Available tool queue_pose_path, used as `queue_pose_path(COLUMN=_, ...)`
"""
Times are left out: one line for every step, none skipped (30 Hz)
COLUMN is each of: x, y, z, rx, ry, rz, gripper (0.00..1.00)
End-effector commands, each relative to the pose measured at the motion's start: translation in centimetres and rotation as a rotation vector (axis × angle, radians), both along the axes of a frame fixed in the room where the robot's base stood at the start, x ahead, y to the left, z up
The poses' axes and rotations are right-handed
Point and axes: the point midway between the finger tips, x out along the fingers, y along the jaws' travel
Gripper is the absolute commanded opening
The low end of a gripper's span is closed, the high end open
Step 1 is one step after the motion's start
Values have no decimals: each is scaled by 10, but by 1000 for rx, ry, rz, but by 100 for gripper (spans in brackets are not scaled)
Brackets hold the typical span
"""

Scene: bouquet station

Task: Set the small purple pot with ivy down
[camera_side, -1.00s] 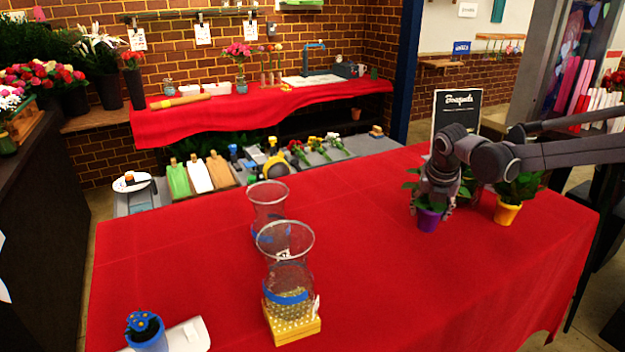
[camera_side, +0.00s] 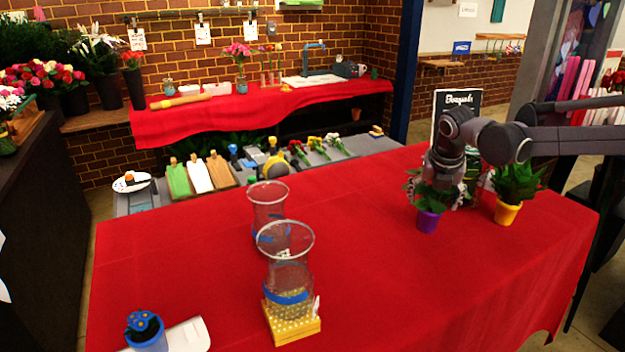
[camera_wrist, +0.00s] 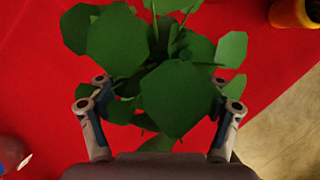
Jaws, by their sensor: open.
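The small purple pot (camera_side: 428,221) with green ivy (camera_side: 432,197) stands upright on the red-covered table (camera_side: 380,270), near its right side. My gripper (camera_side: 440,190) is just above and behind the pot, at the ivy. In the wrist view the ivy leaves (camera_wrist: 165,85) fill the space between the two spread fingers of my gripper (camera_wrist: 160,115). The fingers are open, one on each side of the leaves. The leaves hide the purple pot in the wrist view.
A yellow pot with a plant (camera_side: 507,212) stands close to the right; its rim area shows in the wrist view (camera_wrist: 290,12). A black sign (camera_side: 456,105) stands behind. Two glass vases (camera_side: 285,240) (camera_side: 268,205) and a blue pot (camera_side: 146,332) are left. The front middle is clear.

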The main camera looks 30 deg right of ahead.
Motion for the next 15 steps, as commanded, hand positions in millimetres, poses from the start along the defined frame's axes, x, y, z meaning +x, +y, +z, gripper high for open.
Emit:
queue_pose_path(x=-3, y=3, z=10, rx=-1, ry=1, rz=2, gripper=78)
queue_pose_path(x=-5, y=5, z=15, rx=-1, ry=1, rz=2, gripper=78)
queue_pose_path(x=-7, y=7, z=22, rx=0, ry=0, rz=1, gripper=78)
queue_pose_path(x=-8, y=8, z=28, rx=0, ry=0, rz=1, gripper=78)
queue_pose_path(x=-10, y=10, z=33, rx=0, ry=0, rz=1, gripper=78)
queue_pose_path(x=-12, y=12, z=39, rx=0, ry=0, rz=1, gripper=78)
queue_pose_path(x=-13, y=13, z=44, rx=0, ry=0, rz=1, gripper=78)
queue_pose_path(x=-15, y=14, z=48, rx=-1, ry=1, rz=2, gripper=78)
queue_pose_path(x=-16, y=16, z=53, rx=-1, ry=1, rz=2, gripper=78)
queue_pose_path(x=-17, y=17, z=56, rx=-1, ry=1, rz=2, gripper=78)
queue_pose_path(x=-18, y=18, z=59, rx=-1, ry=1, rz=1, gripper=78)
queue_pose_path(x=-19, y=19, z=63, rx=-1, ry=1, rz=1, gripper=78)
queue_pose_path(x=-20, y=19, z=65, rx=-1, ry=1, rz=1, gripper=78)
queue_pose_path(x=-20, y=20, z=67, rx=-1, ry=1, rz=0, gripper=78)
queue_pose_path(x=-21, y=20, z=70, rx=-1, ry=1, rz=0, gripper=78)
